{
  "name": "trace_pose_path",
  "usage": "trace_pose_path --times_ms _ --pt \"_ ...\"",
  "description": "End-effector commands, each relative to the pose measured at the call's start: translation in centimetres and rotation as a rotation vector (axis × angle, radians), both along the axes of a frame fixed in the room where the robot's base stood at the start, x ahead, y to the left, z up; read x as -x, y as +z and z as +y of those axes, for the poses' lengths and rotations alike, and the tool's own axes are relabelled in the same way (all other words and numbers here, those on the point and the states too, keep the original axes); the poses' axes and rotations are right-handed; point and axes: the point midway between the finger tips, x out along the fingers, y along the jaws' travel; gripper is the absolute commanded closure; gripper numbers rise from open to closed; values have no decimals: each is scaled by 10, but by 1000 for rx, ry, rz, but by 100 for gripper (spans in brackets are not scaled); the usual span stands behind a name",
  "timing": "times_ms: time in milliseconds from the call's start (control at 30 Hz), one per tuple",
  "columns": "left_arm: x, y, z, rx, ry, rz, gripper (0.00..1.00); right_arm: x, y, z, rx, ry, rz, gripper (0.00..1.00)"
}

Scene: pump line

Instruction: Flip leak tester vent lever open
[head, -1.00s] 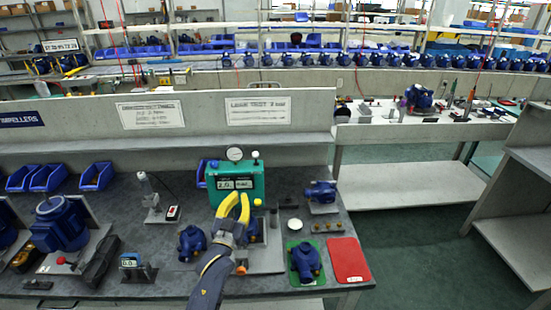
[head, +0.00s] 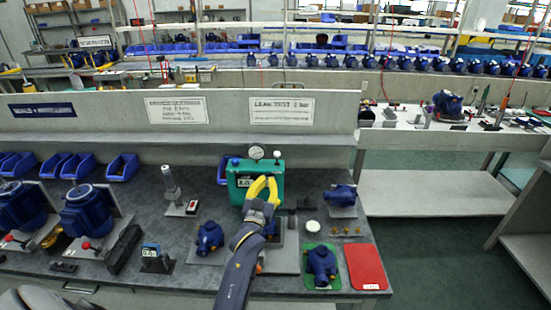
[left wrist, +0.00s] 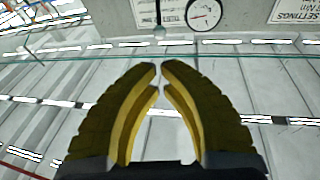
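The green leak tester (head: 243,172) stands on the bench with a round gauge (head: 255,153) on top. A short upright lever with a light knob (head: 277,154) stands at its top right. My left gripper (head: 264,180) is in front of the tester, just below the knob, and hides part of its face and display. In the left wrist view the yellow fingertips (left wrist: 159,76) nearly meet, with nothing between them. The knob (left wrist: 158,31) is beyond the tips, apart from them, and the gauge (left wrist: 203,13) is beside it. My right gripper is not in view.
Blue pump bodies stand left (head: 209,238) and right (head: 341,195) of my left arm. Another blue pump (head: 321,262) sits on a green mat beside a red mat (head: 365,266). A slim upright tool (head: 171,183) stands left of the tester. A sign panel rises behind.

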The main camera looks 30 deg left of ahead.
Motion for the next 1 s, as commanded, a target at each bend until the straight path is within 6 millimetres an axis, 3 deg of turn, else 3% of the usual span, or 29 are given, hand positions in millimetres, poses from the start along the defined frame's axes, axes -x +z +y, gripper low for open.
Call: trace_pose_path --times_ms 600,1000 --pt "-96 23 23 0 0 -1 100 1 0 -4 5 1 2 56" --pt "-118 27 28 0 0 0 100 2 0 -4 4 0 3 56"
